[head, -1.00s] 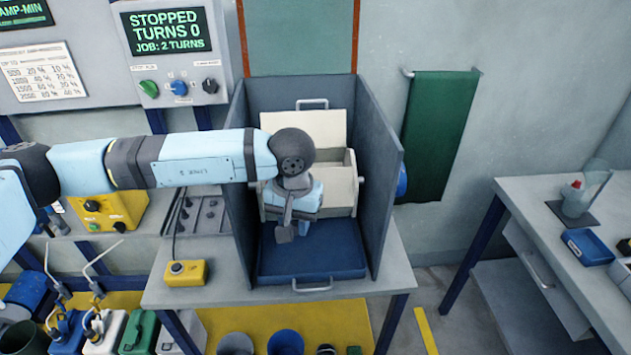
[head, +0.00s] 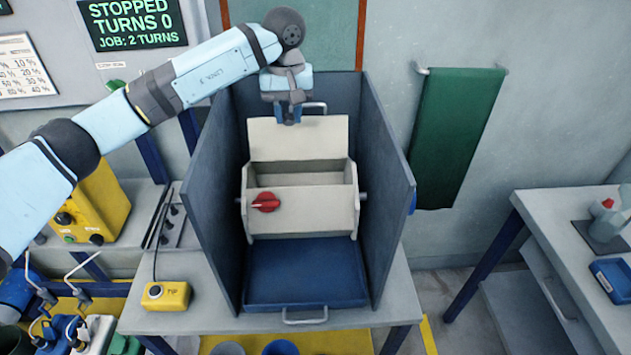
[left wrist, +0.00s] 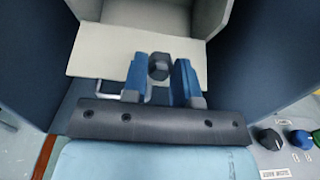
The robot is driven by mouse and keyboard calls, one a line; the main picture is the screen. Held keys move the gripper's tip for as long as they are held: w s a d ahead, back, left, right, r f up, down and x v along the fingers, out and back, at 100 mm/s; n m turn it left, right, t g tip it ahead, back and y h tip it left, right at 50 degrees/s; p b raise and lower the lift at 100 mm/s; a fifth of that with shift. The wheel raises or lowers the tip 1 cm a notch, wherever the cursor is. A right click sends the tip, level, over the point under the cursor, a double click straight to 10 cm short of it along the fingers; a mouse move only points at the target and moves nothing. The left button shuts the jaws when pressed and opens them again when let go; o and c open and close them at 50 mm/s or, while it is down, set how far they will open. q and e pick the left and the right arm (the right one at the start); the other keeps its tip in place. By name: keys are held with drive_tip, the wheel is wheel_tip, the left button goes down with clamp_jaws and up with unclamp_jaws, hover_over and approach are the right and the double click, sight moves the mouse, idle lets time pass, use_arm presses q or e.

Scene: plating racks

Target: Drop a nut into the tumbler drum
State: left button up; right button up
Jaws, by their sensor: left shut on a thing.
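The tumbler drum (head: 312,213) is a cream box with a red knob (head: 265,203) on its front. Its lid (head: 298,139) stands open at the back, and the inside shows from above. My left gripper (head: 288,120) is high, at the top edge of the open lid in the head view. In that view the lid (left wrist: 95,50) lies beyond the fingers. My right gripper is not in view.
Grey panels (head: 385,180) enclose the drum at the sides and back. A blue tray (head: 305,275) with a handle lies below it. A yellow button box (head: 166,295) sits on the table to the left. The screen (head: 132,22) reads stopped, turns 0.

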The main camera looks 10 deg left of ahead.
use_arm(q)
drive_tip(key=shift+w, duration=0.15)
drive_tip(key=shift+f, duration=0.1)
drive_tip(key=shift+s+d+f+b, duration=0.1)
drive_tip(key=shift+s+f+b, duration=0.2)
drive_tip(key=shift+f, duration=0.3)
wheel_tip(320, 180, down, 4)
drive_tip(key=shift+f+b, duration=0.1)
drive_tip(key=shift+b, duration=0.45)
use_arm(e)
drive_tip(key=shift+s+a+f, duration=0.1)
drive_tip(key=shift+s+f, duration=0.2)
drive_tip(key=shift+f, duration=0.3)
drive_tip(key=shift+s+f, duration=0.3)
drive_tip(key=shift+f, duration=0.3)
use_arm(q)
drive_tip(key=shift+w, duration=0.1)
drive_tip(key=o, duration=1)
